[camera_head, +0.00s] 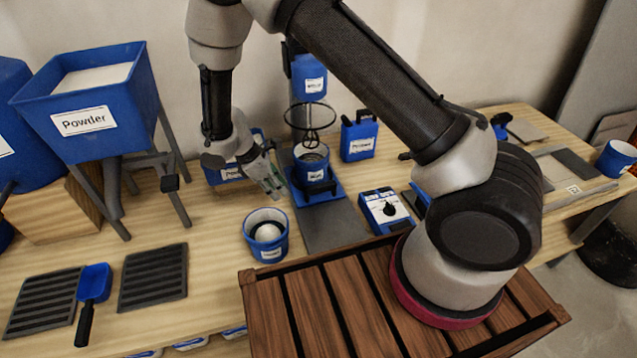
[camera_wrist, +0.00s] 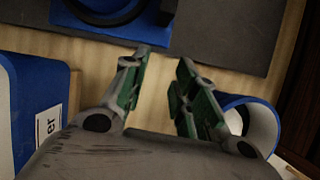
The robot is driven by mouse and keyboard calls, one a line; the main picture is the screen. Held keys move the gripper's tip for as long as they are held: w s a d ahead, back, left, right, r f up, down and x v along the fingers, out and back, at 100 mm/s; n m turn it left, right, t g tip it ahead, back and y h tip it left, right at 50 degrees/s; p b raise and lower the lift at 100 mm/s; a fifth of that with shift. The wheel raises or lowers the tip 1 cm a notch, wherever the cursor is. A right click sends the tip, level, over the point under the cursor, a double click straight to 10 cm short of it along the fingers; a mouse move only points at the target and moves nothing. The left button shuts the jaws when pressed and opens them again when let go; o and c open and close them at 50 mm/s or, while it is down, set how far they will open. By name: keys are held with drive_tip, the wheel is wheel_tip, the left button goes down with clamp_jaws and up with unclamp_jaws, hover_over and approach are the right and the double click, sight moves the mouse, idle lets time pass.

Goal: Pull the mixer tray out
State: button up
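The mixer (camera_head: 306,75) stands at the back of the table, with a wire whisk above a blue bucket (camera_head: 312,168). The bucket stands on the blue mixer tray (camera_head: 321,197), which lies over a dark grey plate (camera_head: 328,232). In the wrist view, the tray (camera_wrist: 150,35) and the plate (camera_wrist: 225,25) are at the top edge. My gripper (camera_head: 275,190) is just left of the tray and points down. In the wrist view, the gripper (camera_wrist: 165,62) is open, with bare wood between its green-padded fingers. It looks apart from the tray; the exact gap is unclear.
A blue bucket with a white ball (camera_head: 266,232) stands in front of my gripper. A blue labelled container (camera_head: 222,174) is behind it, left in the wrist view (camera_wrist: 35,105). A blue control box (camera_head: 386,209) stands right of the plate. The powder hopper (camera_head: 90,105) is at left.

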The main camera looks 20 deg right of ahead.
approach(320, 186)
drive_tip(key=shift+n, duration=0.4)
drive_tip(key=x, duration=0.5)
drive_tip(key=shift+f, duration=0.4)
drive_tip(key=shift+d+f, duration=0.65)
drive_tip(key=shift+f, duration=0.2)
drive_tip(key=shift+d+f, duration=0.2)
drive_tip(key=shift+f, duration=0.35)
clamp_jaws()
